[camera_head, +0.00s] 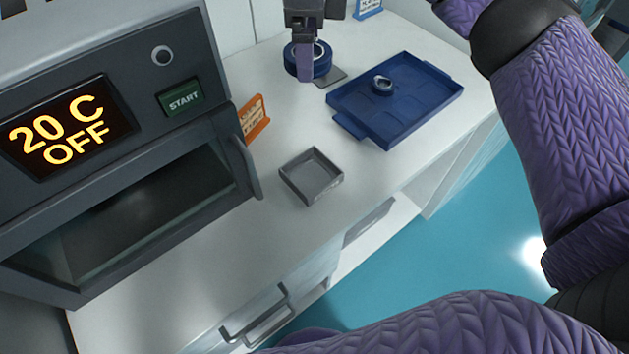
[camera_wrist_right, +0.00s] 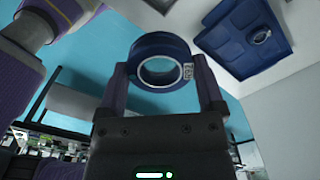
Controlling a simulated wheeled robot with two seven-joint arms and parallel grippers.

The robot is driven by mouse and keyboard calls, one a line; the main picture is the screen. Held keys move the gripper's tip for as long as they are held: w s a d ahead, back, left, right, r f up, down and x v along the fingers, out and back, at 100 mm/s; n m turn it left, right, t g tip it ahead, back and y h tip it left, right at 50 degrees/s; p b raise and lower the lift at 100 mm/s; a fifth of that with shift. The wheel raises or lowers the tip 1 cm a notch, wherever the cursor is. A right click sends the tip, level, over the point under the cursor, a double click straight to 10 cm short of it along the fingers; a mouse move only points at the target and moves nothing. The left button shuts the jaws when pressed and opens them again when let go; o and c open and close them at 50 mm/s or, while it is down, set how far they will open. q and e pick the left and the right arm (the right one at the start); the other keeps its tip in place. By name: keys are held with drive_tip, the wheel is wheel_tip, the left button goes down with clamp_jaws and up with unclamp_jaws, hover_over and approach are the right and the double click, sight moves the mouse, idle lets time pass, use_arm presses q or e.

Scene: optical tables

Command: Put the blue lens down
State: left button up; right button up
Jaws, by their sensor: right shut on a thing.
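The blue lens (camera_head: 322,62) is a thick dark-blue ring with a clear centre, at the back of the white counter. My right gripper (camera_head: 306,68) is shut on it, and one finger covers part of it. In the right wrist view the lens (camera_wrist_right: 160,62) is between the two fingertips (camera_wrist_right: 160,78), with a small white label on its side. A small dark grey plate (camera_head: 333,78) is partly hidden behind the lens; I cannot tell whether the lens touches it or the counter. My left gripper is not in view.
A blue tray (camera_head: 392,134) with a smaller ring (camera_head: 382,84) in it stands right of the lens. A grey open square dish (camera_head: 312,187), an orange sign (camera_head: 254,117) and an oven (camera_head: 120,190) reading 20 C OFF are nearer. The counter between dish and lens is clear.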

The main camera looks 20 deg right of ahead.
drive_tip(key=b, duration=0.4)
approach(312, 179)
wheel_tip(312, 179, down, 7)
drive_tip(key=shift+w+f+b, duration=0.1)
drive_tip(key=shift+w+b, duration=0.05)
drive_tip(key=shift+b, duration=0.6)
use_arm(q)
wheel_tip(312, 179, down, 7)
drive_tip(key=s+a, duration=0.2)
use_arm(e)
drive_tip(key=shift+f, duration=0.25)
drive_tip(key=o, duration=1.1)
drive_tip(key=shift+o, duration=0.2)
drive_tip(key=shift+f, duration=0.1)
drive_tip(key=shift+r, duration=0.35)
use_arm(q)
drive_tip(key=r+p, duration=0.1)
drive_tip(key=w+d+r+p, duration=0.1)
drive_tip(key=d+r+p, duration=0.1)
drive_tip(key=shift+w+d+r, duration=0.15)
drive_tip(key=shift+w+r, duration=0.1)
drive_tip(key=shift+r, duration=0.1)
use_arm(e)
wheel_tip(312, 179, up, 12)
